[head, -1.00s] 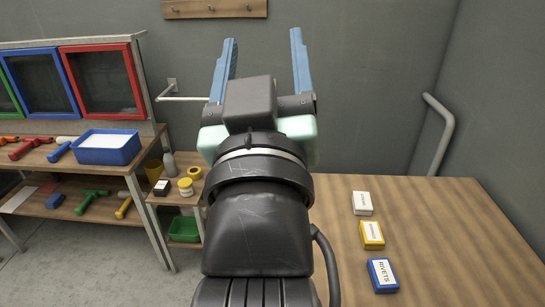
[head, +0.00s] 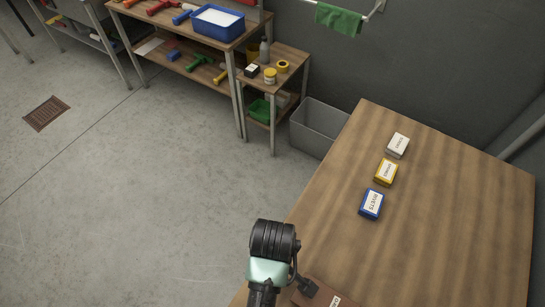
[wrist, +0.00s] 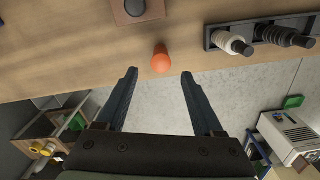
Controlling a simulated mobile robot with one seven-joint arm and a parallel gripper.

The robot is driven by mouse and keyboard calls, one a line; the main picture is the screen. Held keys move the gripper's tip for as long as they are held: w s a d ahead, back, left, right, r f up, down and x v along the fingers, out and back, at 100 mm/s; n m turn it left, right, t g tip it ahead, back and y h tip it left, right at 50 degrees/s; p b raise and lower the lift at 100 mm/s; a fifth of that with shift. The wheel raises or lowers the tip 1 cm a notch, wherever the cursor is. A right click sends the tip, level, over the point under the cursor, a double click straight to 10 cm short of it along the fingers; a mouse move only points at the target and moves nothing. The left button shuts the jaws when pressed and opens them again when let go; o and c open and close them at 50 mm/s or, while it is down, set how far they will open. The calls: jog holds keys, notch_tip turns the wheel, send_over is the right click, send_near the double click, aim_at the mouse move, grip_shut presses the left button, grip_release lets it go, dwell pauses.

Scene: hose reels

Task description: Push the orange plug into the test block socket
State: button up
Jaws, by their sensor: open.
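The orange plug (wrist: 161,58) shows in the wrist view as a rounded orange end at the edge of the wooden table, just beyond my fingertips and roughly midway between them. My gripper (wrist: 159,74) is open, its two blue fingers spread wide with nothing between them. A dark brown block (wrist: 124,14) with a round grey part on it is at the top of the wrist view, cut off by the frame; it may be the test block. In the head view the fingers and the orange plug cannot be made out.
A dark rack (wrist: 250,38) with white and black ribbed fittings lies right of the plug. In the head view, blue (head: 371,204), yellow (head: 387,171) and white (head: 398,145) boxes stand on the wooden table (head: 450,220). A grey bin (head: 318,127) stands beyond it.

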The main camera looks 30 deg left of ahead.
jog(key=shift+s+d+f+p, duration=0.1)
jog(key=shift+f+p, duration=0.3)
jog(key=shift+f, duration=1.45)
jog(key=shift+s+d+f+p, duration=0.1)
jog(key=shift+f+p, duration=0.3)
jog(key=shift+f, duration=1.4)
jog(key=shift+c, duration=0.3)
grip_shut()
